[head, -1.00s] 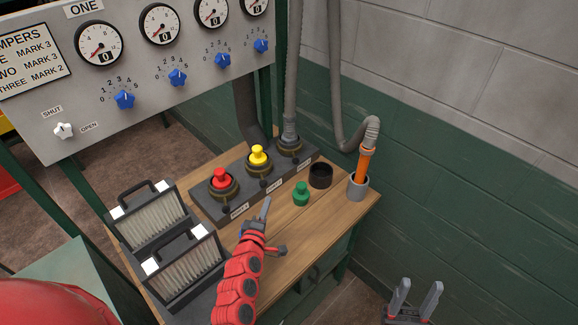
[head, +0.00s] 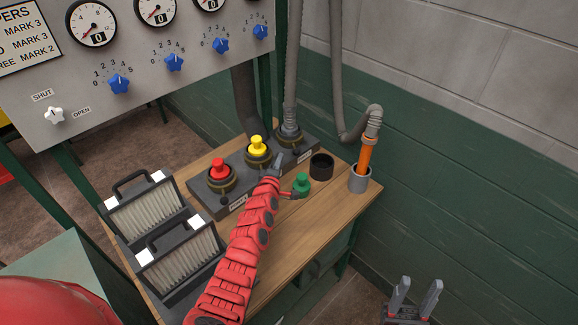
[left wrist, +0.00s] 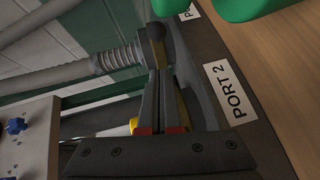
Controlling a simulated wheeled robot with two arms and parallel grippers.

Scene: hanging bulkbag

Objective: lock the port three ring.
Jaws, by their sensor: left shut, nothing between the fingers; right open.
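The port block (head: 207,199) stands on the bench, with a red plug (head: 218,170) and a yellow plug (head: 256,147) in its nearer ports. A grey hose (head: 291,100) goes down into the far port, whose dark ring (head: 290,139) circles the hose end. In the left wrist view the ring (left wrist: 157,48) stands just beyond my fingertips; I cannot tell whether they touch. My left gripper (head: 277,162) is shut and empty over the block's front edge by port two; it also shows in the wrist view (left wrist: 160,78). My right gripper (head: 416,290) is open and empty, beyond the bench.
A green plug (head: 302,183), a black cup (head: 321,166) and a grey holder (head: 358,180) with an orange-ended hose (head: 366,152) stand right of the block. Filter cases (head: 180,258) lie at left. The gauge panel (head: 150,100) overhangs behind. A PORT 2 label (left wrist: 229,92) faces my wrist.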

